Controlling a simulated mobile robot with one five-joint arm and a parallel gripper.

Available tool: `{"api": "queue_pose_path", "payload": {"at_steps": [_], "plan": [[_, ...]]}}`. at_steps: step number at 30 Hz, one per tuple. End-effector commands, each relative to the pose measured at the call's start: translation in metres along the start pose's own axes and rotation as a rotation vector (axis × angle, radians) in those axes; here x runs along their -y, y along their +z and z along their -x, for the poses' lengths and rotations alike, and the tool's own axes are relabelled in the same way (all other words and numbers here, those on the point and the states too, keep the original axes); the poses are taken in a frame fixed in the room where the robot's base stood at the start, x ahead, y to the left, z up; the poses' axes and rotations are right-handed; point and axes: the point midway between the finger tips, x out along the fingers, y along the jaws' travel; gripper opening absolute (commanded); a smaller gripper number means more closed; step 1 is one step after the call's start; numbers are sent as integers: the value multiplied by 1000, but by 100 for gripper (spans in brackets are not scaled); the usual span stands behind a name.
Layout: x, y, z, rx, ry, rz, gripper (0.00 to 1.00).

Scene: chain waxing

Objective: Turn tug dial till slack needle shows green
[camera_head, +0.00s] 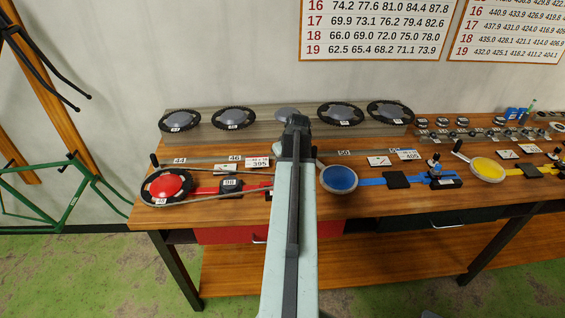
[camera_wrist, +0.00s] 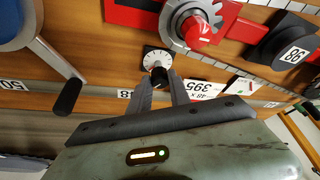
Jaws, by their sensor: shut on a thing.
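A round white-faced dial (camera_wrist: 157,58) with tick marks, likely the tug dial, sits on a dark plate in the wrist view. A black knob stands up from its middle. My gripper (camera_wrist: 161,77) has its two grey fingers closed on the sides of this knob. In the head view my own arm hides the gripper and dial. A small white card with red and green marks (camera_wrist: 240,85), likely the slack gauge, lies beside the 395 label in the wrist view. Its needle is too small to read. A similar card (camera_head: 200,168) shows in the head view.
A red knob on a toothed wheel (camera_wrist: 198,32) and a black block marked 98 (camera_wrist: 288,45) are near my gripper. A black crank handle (camera_wrist: 67,96) stands to its left. The red disc (camera_head: 168,185) carries a chain. Several chainrings stand on the grey back rack (camera_head: 265,133).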

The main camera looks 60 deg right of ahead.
Motion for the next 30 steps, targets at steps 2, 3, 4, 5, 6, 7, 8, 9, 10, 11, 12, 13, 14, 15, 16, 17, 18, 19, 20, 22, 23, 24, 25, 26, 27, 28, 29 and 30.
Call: {"api": "queue_pose_path", "payload": {"at_steps": [2,3,4,5,6,7,8,9,10,11,12,13,14,15,16,17,18,19,20,22,23,24,25,26,27,28,29,30], "plan": [[0,1,0,2,10,-19,0],[0,1,0,2,14,-28,0],[0,1,0,2,16,-33,0],[0,1,0,2,17,-38,0],[0,1,0,2,19,-42,0],[0,1,0,2,20,-44,0],[0,1,0,2,21,-46,0],[0,1,0,2,22,-48,0],[0,1,0,2,22,-49,0],[0,1,0,2,22,-50,0],[0,1,0,2,22,-50,0],[-1,0,0,2,22,-50,0],[-1,0,0,2,22,-50,0],[-1,0,0,2,22,-50,0],[-1,0,0,2,22,-50,0],[-1,0,0,2,22,-50,0],[-1,0,0,2,23,-49,0],[-1,0,0,2,23,-49,0],[-1,0,0,1,23,-49,32],[0,0,0,1,22,-49,45],[0,0,0,1,22,-49,45],[0,0,0,1,22,-49,45],[0,0,0,1,22,-49,45],[0,0,0,1,22,-49,45],[0,0,0,1,21,-49,45],[0,0,0,1,21,-49,45],[0,0,0,1,21,-49,45],[0,0,0,1,21,-49,45]]}}
